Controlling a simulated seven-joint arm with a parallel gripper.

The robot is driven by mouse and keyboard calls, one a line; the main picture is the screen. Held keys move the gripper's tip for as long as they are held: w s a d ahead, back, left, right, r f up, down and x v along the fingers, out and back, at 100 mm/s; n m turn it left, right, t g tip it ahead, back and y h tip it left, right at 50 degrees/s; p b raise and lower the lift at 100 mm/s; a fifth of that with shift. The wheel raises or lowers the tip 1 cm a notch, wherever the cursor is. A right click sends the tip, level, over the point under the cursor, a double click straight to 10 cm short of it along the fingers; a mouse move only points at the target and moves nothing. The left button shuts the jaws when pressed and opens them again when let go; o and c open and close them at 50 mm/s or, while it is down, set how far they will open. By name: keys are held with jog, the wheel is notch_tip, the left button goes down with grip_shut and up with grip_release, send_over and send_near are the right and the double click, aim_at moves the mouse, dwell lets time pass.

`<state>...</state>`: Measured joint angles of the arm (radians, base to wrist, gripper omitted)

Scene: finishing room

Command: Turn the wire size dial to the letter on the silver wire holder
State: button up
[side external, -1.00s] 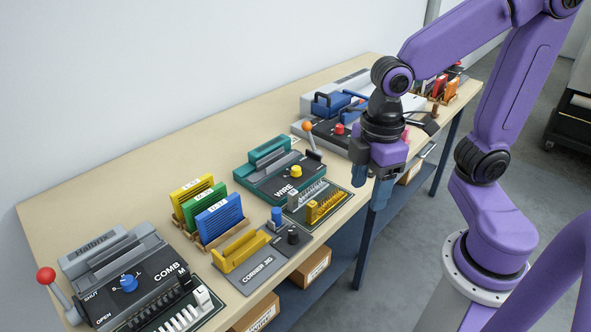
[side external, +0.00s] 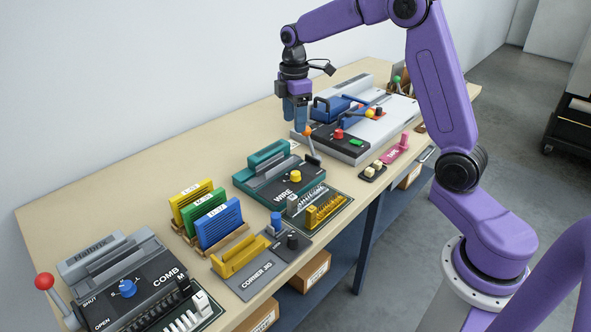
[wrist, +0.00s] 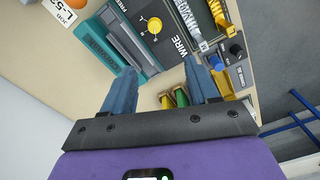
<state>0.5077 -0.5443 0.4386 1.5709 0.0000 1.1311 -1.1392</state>
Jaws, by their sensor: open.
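The wire size dial (side external: 295,177) is a yellow knob on the black top of the teal WIRE machine (side external: 268,152); it also shows near the top of the wrist view (wrist: 155,25). The silver wire holder (side external: 305,198) stands in front of the machine, behind a gold holder (side external: 325,212). It shows partly in the wrist view (wrist: 189,18), cut by the top edge. My gripper (side external: 295,120) is open and empty, pointing down above the bench behind the machine's right end, apart from the dial.
An orange-tipped lever (side external: 307,131) rises at the machine's right end, close to my fingers. A grey machine with a red knob (side external: 338,134) is to the right. Coloured cards (side external: 205,210) and the COMB machine (side external: 128,287) are to the left. Bare bench lies behind.

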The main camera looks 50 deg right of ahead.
aim_at(296, 173)
jog(key=f, duration=1.1)
jog(key=d+f, duration=0.1)
jog(key=f, duration=0.5)
jog(key=shift+w+d+f, duration=0.1)
jog(key=shift+w+f, duration=0.2)
jog(key=shift+w, duration=0.05)
jog(key=c, duration=1)
